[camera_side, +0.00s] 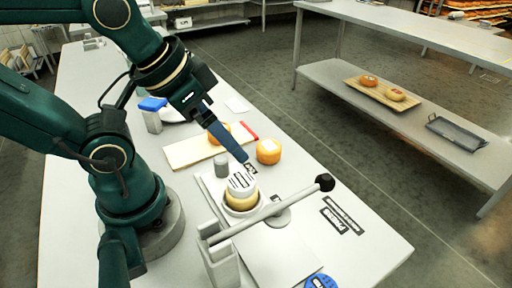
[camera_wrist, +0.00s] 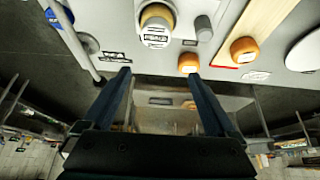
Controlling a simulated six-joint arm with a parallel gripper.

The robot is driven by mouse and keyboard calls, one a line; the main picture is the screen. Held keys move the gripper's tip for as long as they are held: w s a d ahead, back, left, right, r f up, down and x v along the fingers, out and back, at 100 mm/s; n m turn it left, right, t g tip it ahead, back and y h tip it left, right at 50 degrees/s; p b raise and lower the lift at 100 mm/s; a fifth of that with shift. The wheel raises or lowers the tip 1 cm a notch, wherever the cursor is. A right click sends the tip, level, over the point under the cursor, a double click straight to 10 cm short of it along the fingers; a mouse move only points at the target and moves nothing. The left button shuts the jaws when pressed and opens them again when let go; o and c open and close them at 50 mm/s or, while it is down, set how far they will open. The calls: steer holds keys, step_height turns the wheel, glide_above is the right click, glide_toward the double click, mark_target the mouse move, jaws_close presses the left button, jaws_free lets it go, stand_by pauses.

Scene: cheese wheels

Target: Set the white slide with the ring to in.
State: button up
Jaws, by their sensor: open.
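I cannot make out with certainty a white slide with a ring in either view. In the side view a grey disc (camera_side: 279,217) lies on the board under a long lever, but it is too small to tell whether it is part of a slide. My gripper (camera_side: 242,157) hangs above the table, just behind the white-topped cheese wheel (camera_side: 241,201). In the wrist view my gripper (camera_wrist: 157,73) has its two blue fingers wide apart with nothing between them. The labelled white top of the wheel (camera_wrist: 155,36) shows beyond the fingertips.
The lever with a black knob (camera_side: 325,182) rises from a white post (camera_side: 220,262) across the board. A grey cylinder (camera_side: 222,166) and an orange cheese (camera_side: 268,151) stand close to my fingers. Another cheese lies on a cutting board (camera_side: 184,153). A blue round label (camera_side: 320,282) is at the front.

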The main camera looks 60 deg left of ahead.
steer(key=c, duration=0.4)
steer(key=shift+w+a+r+m, duration=0.1)
steer(key=shift+a+m, duration=0.3)
steer(key=shift+m, duration=0.8)
steer(key=m+g+y, duration=0.4)
steer(key=m+g, duration=0.2)
steer(key=m, duration=0.7)
glide_toward(222, 159)
steer(key=x, duration=0.5)
steer(key=shift+w+a, duration=0.15)
steer(key=shift+w, duration=0.1)
steer(key=shift+s+f+y, duration=0.2)
steer(key=shift+f+y, duration=0.1)
steer(key=shift+f, duration=0.25)
steer(key=shift+x, duration=2.45)
steer(key=shift+s, duration=0.1)
jaws_close()
